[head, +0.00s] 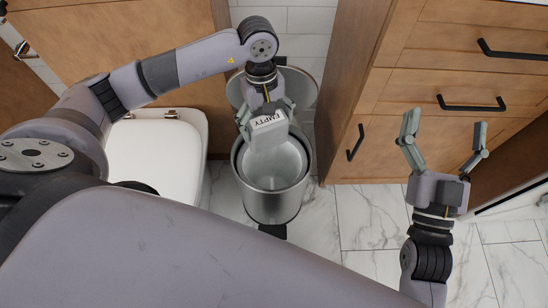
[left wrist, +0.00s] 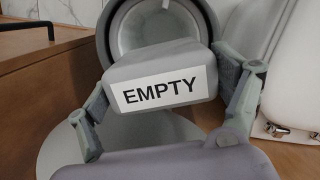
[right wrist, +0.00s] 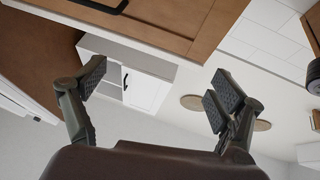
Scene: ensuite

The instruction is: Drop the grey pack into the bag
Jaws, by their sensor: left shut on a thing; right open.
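The grey pack (head: 268,134) has a white label reading EMPTY. My left gripper (head: 265,116) is shut on it and holds it over the open mouth of a round metal bin (head: 275,203). In the left wrist view the pack (left wrist: 160,60) sits between both fingers, with the bin's rim behind it. The bin's inside looks pale grey, which may be a bag lining; I cannot tell for sure. My right gripper (head: 445,135) is open and empty, in front of the wooden drawers.
The bin's round lid (head: 300,88) stands raised behind the bin. A white toilet (head: 155,155) is left of the bin. Wooden drawers (head: 470,70) with black handles are at the right. The marble floor (head: 365,220) between bin and right arm is clear.

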